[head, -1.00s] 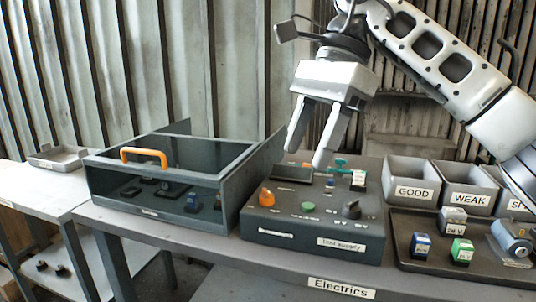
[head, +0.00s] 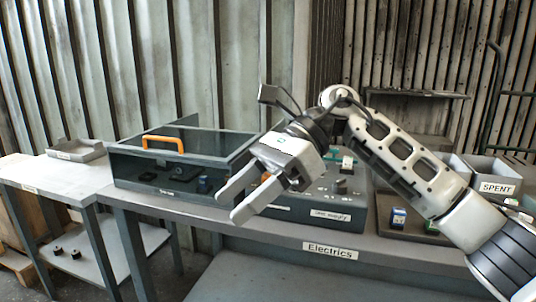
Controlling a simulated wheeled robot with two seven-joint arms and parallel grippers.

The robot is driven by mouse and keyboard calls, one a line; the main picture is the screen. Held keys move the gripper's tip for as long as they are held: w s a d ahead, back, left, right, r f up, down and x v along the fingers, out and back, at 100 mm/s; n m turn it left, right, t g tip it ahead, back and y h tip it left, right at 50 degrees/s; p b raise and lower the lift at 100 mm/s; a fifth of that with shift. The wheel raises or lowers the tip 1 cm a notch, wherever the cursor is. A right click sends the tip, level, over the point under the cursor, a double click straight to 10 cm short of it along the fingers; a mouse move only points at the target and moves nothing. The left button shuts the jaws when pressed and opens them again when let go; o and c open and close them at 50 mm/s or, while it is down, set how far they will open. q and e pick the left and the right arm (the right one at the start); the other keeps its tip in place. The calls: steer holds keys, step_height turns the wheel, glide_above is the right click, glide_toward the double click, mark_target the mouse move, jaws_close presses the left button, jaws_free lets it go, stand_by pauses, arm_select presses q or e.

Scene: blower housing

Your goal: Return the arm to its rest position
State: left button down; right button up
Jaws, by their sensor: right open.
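My right arm comes in from the right. My right gripper (head: 236,204) is open and empty, its two fingers pointing down and left. It hangs in front of the grey test supply box (head: 322,213) and hides much of that box's left part. The dark housing with a clear lid and orange handle (head: 161,144) stands to the left of the gripper, with several small parts inside. My left gripper is out of view.
The bench front bears an Electrics label (head: 330,250). Behind my arm is a dark tray (head: 422,228) with a blue block (head: 398,217). A bin marked SPENT (head: 495,186) stands at right. A white side table (head: 60,178) with a shallow tray (head: 76,150) is at left.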

steer(key=w+d+f+n+t+y+p, duration=0.1)
steer(key=d+f+n+t, duration=0.3)
steer(key=f+n+t, duration=0.65)
steer(key=w+d+f+n+t+p, duration=0.1)
steer(key=d+f+n+t, duration=0.4)
steer(key=n+t, duration=1.05)
arm_select(q)
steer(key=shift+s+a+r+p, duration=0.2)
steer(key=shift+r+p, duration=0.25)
steer(key=shift+p, duration=0.15)
arm_select(e)
steer(key=s+d+f+m+g+h, duration=0.4)
steer(key=s+f, duration=0.4)
steer(key=f, duration=0.2)
steer(key=s+d+f+m+g+h, duration=0.3)
steer(key=s+d+f+m+g, duration=0.1)
steer(key=s+f, duration=0.4)
steer(key=shift+d+f+m+g+h, duration=0.15)
steer(key=shift+f+m+g+h, duration=0.25)
steer(key=shift+f+m+g, duration=0.65)
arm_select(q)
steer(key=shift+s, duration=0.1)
arm_select(e)
steer(key=shift+o, duration=0.3)
steer(key=shift+r+t, duration=0.1)
steer(key=shift+t, duration=0.25)
